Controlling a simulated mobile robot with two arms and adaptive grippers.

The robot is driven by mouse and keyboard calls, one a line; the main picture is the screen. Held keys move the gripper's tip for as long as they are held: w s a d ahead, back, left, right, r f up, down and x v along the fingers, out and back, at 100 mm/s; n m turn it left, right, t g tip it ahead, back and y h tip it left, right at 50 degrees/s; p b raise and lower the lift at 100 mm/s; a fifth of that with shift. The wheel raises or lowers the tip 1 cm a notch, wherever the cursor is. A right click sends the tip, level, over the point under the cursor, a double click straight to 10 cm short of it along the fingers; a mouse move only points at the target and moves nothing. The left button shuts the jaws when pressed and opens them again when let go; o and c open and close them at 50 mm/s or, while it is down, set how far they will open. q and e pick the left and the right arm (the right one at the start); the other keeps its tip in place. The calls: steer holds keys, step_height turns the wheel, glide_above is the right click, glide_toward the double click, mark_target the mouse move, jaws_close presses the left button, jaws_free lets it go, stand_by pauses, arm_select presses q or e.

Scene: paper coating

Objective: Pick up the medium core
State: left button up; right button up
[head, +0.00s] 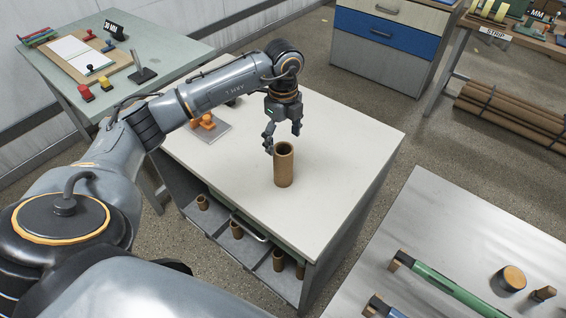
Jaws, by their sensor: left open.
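A brown hollow core (284,168) stands upright on the white top of the cabinet (345,130). My left gripper (282,139) is open, pointing down just above and behind the core's upper rim. Its left finger is close to the rim; I cannot tell whether they touch. Nothing shows between the fingers. Smaller-looking brown cores (237,230) stand in the open compartments at the cabinet's front. I cannot tell from size alone which core is the medium one. My right gripper is out of view.
An orange clamp-like piece (204,122) sits on a grey plate at the cabinet's back left. A green table (180,45) with stamps stands behind left. A metal table (440,220) with a green roller (445,290) is at the right. The white top's right side is clear.

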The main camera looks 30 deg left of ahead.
mark_target(284, 154)
arm_select(q)
step_height(284, 154, down, 6)
steer(key=p, duration=0.2)
steer(key=shift+s+d+r+p, duration=0.15)
steer(key=shift+r+p, duration=0.1)
steer(key=shift+p, duration=0.15)
steer(key=shift+f, duration=0.15)
steer(key=c, duration=1.6)
steer(key=shift+c, duration=0.2)
